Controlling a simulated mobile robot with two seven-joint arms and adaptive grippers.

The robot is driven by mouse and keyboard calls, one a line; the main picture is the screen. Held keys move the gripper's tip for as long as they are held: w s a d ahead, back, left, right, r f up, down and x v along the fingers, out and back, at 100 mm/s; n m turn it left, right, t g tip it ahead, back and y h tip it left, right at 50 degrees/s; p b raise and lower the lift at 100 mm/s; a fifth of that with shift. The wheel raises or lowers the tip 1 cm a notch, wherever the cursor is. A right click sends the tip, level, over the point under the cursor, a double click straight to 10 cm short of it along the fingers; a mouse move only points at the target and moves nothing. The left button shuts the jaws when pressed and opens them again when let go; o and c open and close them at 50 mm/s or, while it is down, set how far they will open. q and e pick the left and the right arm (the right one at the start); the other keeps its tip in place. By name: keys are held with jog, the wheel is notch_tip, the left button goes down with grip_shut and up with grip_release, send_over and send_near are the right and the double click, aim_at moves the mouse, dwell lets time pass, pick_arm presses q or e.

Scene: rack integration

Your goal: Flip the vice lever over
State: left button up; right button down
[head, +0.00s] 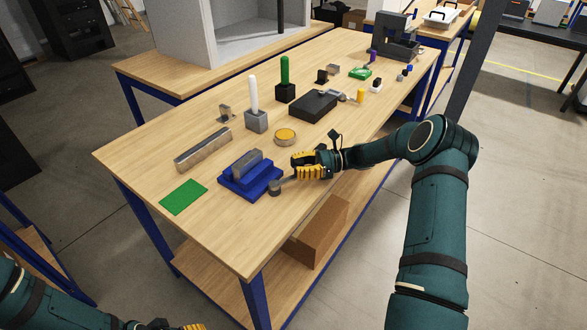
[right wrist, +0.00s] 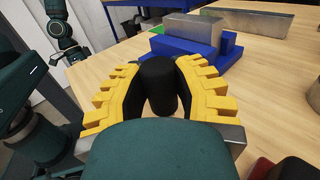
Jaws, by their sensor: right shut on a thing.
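The blue vice (head: 240,182) with a grey block in its jaws (head: 246,164) sits at the near side of the table. Its lever (head: 286,182) reaches from a round grey hub (head: 274,188) at the vice's right end toward my right gripper (head: 302,165). My right gripper is shut on the lever's black end (right wrist: 158,83), which shows between the yellow fingers in the right wrist view. The blue vice (right wrist: 228,50) lies just beyond them. My left gripper (head: 180,327) barely shows at the bottom edge; its jaw state is unclear.
A green mat (head: 183,197) and a long metal bar (head: 203,149) lie left of the vice. A yellow-topped disc (head: 285,137) and a grey block with a white rod (head: 255,119) stand behind it. The table's front edge (head: 270,245) is close by.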

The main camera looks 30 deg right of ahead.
jog(key=shift+w+n+g, duration=0.15)
jog(key=shift+n+g, duration=0.15)
jog(key=shift+g, duration=0.1)
jog(key=c, duration=0.7)
grip_release()
jog(key=shift+r, duration=0.15)
notch_tip(320, 180, up, 10)
jog(key=shift+f, duration=0.1)
